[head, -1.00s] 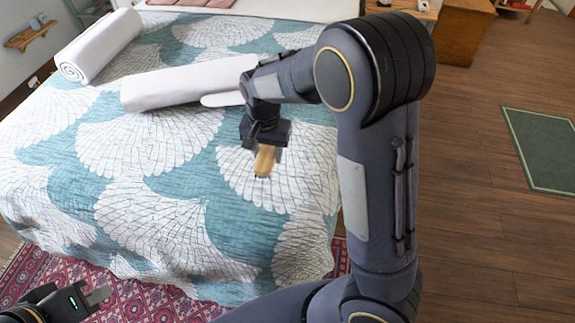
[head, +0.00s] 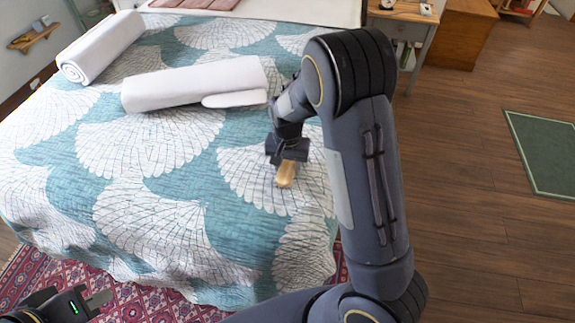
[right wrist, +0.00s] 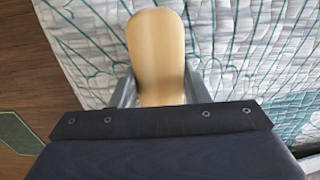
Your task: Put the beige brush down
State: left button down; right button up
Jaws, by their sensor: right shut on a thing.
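The beige brush (head: 286,174) is in my right gripper (head: 285,164), over the right part of the bed. In the right wrist view the brush (right wrist: 157,55) stands out between the two fingers, one on each side of it. I cannot tell whether its lower end touches the quilt. My left gripper (head: 98,299) is at the bottom left corner of the head view, above the rug and away from the bed top. Only part of it shows, and its jaw opening is unclear.
The bed's teal and white quilt (head: 180,215) has wide free room around the brush. A rolled white towel (head: 103,47) and a long white bundle (head: 190,84) lie towards the back. A bedside table (head: 405,15) stands behind on the right. A green mat (head: 548,150) lies on the wooden floor.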

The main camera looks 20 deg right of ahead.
jog(key=o, duration=0.7)
jog(key=shift+f, duration=0.15)
jog(key=shift+c, duration=0.2)
jog(key=o, duration=0.4)
jog(key=shift+o, duration=0.2)
